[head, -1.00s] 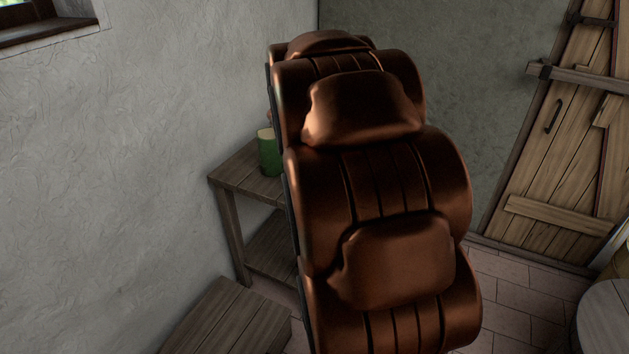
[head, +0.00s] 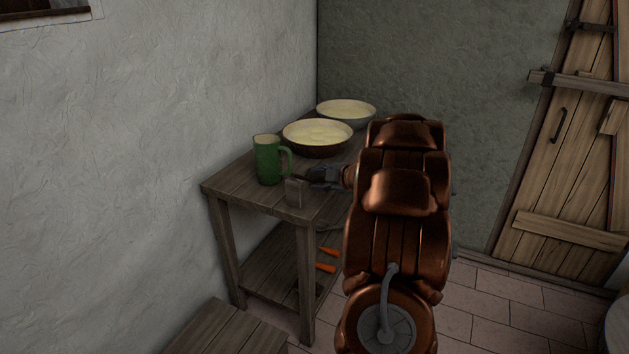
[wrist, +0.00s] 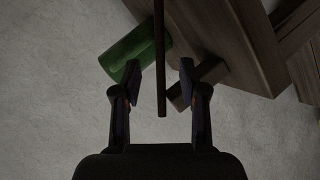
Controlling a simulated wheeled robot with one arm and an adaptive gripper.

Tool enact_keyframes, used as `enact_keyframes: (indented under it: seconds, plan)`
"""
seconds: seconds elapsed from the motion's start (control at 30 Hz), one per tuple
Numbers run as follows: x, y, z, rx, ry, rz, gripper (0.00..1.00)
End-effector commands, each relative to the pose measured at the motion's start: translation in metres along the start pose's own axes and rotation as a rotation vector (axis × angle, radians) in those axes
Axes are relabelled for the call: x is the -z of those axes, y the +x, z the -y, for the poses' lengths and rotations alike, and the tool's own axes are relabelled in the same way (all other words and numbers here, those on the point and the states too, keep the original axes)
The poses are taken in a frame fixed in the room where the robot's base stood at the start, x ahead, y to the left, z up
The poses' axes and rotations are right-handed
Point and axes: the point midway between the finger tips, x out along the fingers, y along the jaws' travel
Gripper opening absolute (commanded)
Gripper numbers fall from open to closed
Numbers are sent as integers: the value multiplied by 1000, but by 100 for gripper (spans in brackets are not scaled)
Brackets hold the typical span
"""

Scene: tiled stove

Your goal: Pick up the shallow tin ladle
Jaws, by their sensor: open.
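A thin dark rod (wrist: 160,40), which looks like the handle of the shallow tin ladle, runs down from the top edge of the wrist view. Its lower end shows between the fingers of my gripper (wrist: 160,72). The gripper is open, with a gap on each side of the rod; whether they are level in depth I cannot tell. No ladle bowl shows in the wrist view. In the head view my gripper (head: 324,176) is over the table's right side, partly hidden by my arm, and I cannot make out the ladle there.
A brown bowl (head: 318,150) and a pale bowl (head: 370,113) stand behind. Orange things (head: 326,267) lie on the lower shelf.

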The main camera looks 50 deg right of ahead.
Motion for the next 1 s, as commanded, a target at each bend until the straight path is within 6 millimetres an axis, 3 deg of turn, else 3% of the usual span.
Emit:
enact_keyframes:
  seconds: [0.5,0.87,1.0]
  plan:
    - [0,59,1,1,1,-1,42]
    - [0,65,0,-1,1,2,42]
    - [0,65,0,-1,1,2,28]
